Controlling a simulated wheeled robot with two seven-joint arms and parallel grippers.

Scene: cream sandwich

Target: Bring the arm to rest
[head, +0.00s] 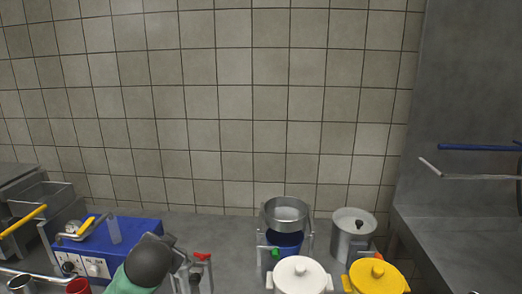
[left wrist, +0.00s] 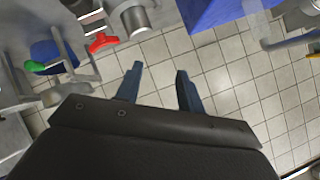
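My left gripper (left wrist: 158,88) shows in the left wrist view with its two dark blue-grey fingers apart. Nothing is between them, and tiled floor lies below. In the head view a dark grey rounded part of my left arm is at the bottom left, in front of the blue appliance (head: 128,236); I cannot make out the fingers there. My right gripper is in neither view.
Metal fixtures with a red handle (left wrist: 103,42) and a green handle (left wrist: 35,66) are left of my left gripper. A white pot (head: 299,275), a yellow pot (head: 376,277) and a steel pot (head: 353,222) stand at right. The tiled wall above is clear.

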